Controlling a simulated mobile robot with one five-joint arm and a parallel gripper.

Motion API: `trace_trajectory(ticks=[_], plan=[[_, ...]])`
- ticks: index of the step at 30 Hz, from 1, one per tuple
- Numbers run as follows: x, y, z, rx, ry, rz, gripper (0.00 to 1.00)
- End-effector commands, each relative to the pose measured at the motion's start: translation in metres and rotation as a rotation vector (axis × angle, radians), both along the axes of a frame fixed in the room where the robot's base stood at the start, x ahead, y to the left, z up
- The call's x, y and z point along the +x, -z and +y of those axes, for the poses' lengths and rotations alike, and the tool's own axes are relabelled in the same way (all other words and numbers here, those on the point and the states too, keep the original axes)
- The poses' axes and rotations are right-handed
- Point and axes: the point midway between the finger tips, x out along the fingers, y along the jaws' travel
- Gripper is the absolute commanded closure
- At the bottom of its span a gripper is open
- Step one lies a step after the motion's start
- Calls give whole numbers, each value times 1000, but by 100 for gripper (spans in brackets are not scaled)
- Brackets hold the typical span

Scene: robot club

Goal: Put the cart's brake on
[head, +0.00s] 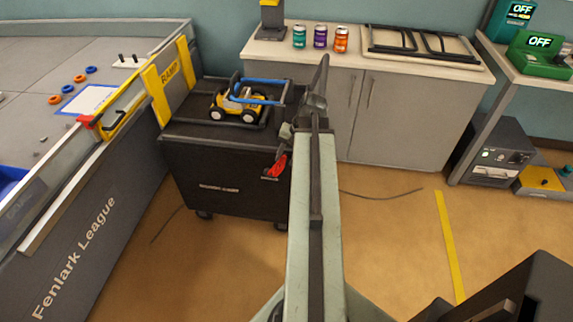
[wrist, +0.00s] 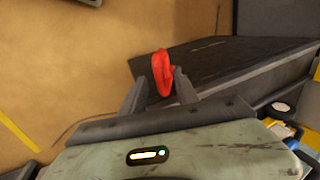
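The dark cart (head: 215,180) stands on castors beside the field table. Its red brake lever (head: 276,167) sticks out at the cart's right side, next to my arm. In the wrist view the red lever (wrist: 161,66) stands in line with the gap between the fingers of my gripper (wrist: 160,80). The fingers are apart, with the right finger very close to the lever; I cannot tell whether they touch it. In the head view my gripper (head: 287,131) is partly hidden by my arm, above the lever. The lever's mount is not clearly visible.
A yellow toy vehicle (head: 236,103) in a blue and black frame rides on the cart's top. The field table (head: 95,185) with a yellow ramp panel (head: 157,96) is at left. A grey cabinet (head: 400,115) with cans stands behind. Floor (head: 390,225) at right is mostly open.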

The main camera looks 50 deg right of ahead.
Motion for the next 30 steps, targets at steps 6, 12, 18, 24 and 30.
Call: trace_trajectory(ticks=[6,12,18,24,30], plan=[[1,1,0,0,0,0,64],[0,1,0,0,1,0,100],[0,1,0,0,1,0,100],[0,1,0,0,1,0,100],[0,1,0,-1,1,0,100]])
